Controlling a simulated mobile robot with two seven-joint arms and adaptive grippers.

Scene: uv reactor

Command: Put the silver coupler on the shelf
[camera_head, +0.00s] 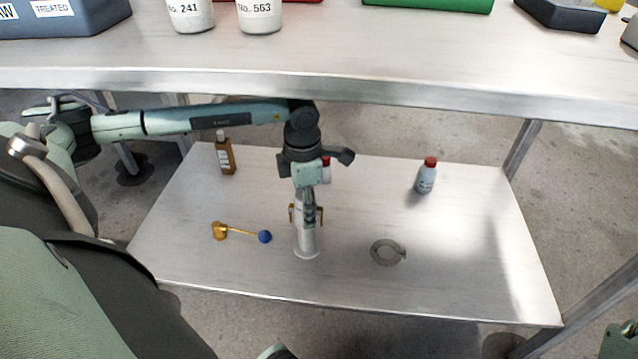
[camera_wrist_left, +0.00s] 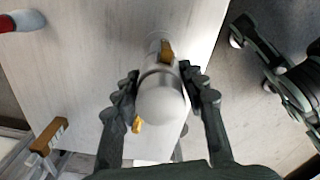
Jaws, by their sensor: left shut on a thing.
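The silver coupler (camera_head: 306,240) is a pale metal cylinder with brass-coloured levers at its sides and a wider round foot. It is upright at the middle of the lower shelf (camera_head: 470,270), and its foot appears to rest on the surface. My left gripper (camera_head: 305,205) reaches down from above and is shut around its upper part. In the left wrist view the coupler (camera_wrist_left: 160,100) sits between the two dark fingers (camera_wrist_left: 160,95), with brass levers showing.
On the lower shelf are a brown bottle (camera_head: 226,156), a brass valve with a blue ball (camera_head: 264,236), a metal ring clamp (camera_head: 386,252) and a red-capped bottle (camera_head: 426,177). The shelf's right front is clear.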

